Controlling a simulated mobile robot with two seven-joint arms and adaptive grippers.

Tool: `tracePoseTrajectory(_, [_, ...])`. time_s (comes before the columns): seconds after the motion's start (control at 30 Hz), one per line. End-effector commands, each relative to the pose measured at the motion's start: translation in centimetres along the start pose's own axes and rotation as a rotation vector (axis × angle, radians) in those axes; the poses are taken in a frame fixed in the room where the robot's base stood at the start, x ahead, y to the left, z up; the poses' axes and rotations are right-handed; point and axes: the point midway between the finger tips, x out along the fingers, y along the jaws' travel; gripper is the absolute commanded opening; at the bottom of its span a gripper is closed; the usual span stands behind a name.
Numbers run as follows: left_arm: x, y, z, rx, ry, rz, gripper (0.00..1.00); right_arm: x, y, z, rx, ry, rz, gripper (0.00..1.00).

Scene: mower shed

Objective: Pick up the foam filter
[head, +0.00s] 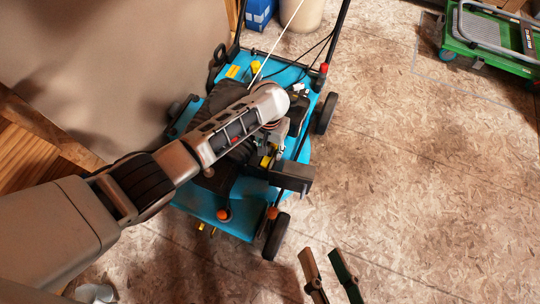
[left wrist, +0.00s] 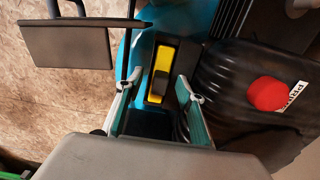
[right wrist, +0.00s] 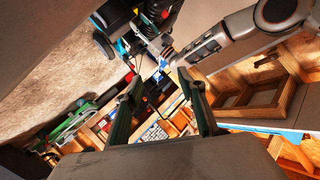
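The yellow foam filter (left wrist: 162,68) sits in a dark housing on the teal mower (head: 236,228). It shows as a small yellow patch in the head view (head: 266,161), partly hidden by my left arm. My left gripper (left wrist: 157,90) is open over the housing, with one finger on each side of the yellow foam. I cannot tell whether the fingers touch it. In the head view my left gripper (head: 274,150) is mostly covered by its own wrist. My right gripper (head: 330,276) is open and empty above the floor, and its spread fingers show in the right wrist view (right wrist: 163,92).
A dark flat flap (left wrist: 66,43) stands out beside the filter housing. A red primer button (left wrist: 268,94) is right of it on the black engine cover. A green cart (head: 495,42) stands at the far right. The floor right of the mower is clear.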

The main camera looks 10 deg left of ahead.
Motion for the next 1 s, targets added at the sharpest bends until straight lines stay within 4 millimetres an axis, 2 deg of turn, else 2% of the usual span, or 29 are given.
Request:
tracePoseTrajectory(0.2, [-0.1,-0.1,-0.1,-0.001,0.002,-0.001,0.38,0.0,-0.1,-0.1,0.003,0.003,-0.001,0.4])
tracePoseTrajectory(0.33, [-0.1,-0.1,-0.1,-0.001,0.002,-0.001,0.04,0.0,-0.1,-0.1,0.002,0.003,-0.001,0.4])
tracePoseTrajectory(0.37, [-0.1,-0.1,-0.1,-0.001,0.002,-0.001,0.0,0.0,-0.1,-0.1,0.002,0.002,-0.001,0.4])
tracePoseTrajectory(0.77, [-0.3,-0.1,0.0,-0.001,0.0,-0.001,0.0,0.0,-0.1,-0.3,-0.007,0.004,-0.003,0.4])
tracePoseTrajectory(0.87, [-1.0,-0.1,-0.1,-0.001,0.003,-0.001,0.0,0.0,-0.2,-0.7,-0.033,0.007,-0.003,0.4])
tracePoseTrajectory(1.0, [-2.9,-0.1,-0.4,-0.001,0.01,-0.003,0.0,-0.1,0.5,-1.7,-0.126,0.005,0.006,0.4])
